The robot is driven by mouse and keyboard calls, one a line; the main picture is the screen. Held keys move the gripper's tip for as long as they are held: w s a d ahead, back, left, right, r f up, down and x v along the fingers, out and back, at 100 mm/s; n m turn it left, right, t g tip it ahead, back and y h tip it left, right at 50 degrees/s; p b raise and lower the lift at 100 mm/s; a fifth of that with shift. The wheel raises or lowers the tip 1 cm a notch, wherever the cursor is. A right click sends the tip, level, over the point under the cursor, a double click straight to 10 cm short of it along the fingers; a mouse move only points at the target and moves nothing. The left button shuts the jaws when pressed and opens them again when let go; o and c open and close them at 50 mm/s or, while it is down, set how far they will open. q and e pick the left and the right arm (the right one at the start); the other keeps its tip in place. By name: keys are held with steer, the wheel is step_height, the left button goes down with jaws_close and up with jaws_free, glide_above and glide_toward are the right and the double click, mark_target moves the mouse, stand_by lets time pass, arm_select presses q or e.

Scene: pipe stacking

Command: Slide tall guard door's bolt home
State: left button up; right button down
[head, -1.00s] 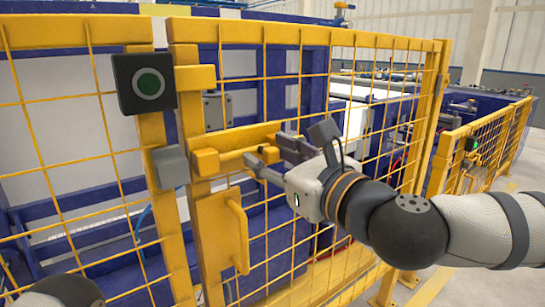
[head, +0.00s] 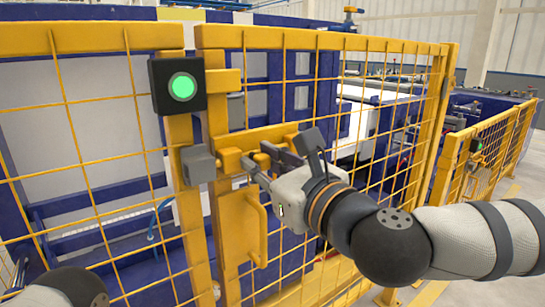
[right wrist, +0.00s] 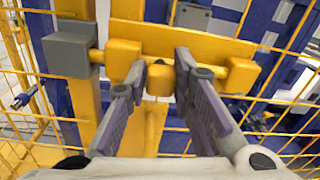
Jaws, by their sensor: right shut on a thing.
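The tall yellow mesh guard door (head: 330,42) stands beside its post. Its bolt (right wrist: 97,56) shows in the right wrist view as a yellow rod reaching the grey keeper block (right wrist: 68,48) on the post. The keeper block also shows in the head view (head: 198,165). My right gripper (head: 257,155) is shut on the bolt's yellow knob (right wrist: 160,78), with a finger on either side. The bolt's inner end in the keeper is hidden. A lamp in a black box (head: 183,87) above glows bright green. My left gripper is out of view.
A yellow pull handle (head: 258,230) stands out from a plate below the bolt. Yellow mesh panels extend left and right. A low yellow fence (head: 495,140) and open floor lie at the right.

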steer(key=shift+s+a+y, duration=0.2)
steer(key=shift+y, duration=0.1)
steer(key=c, duration=1.4)
jaws_free()
steer(key=shift+o, duration=0.2)
steer(key=shift+s+d, duration=0.15)
steer(key=shift+d, duration=0.05)
steer(key=v, duration=0.7)
steer(key=shift+a, duration=0.1)
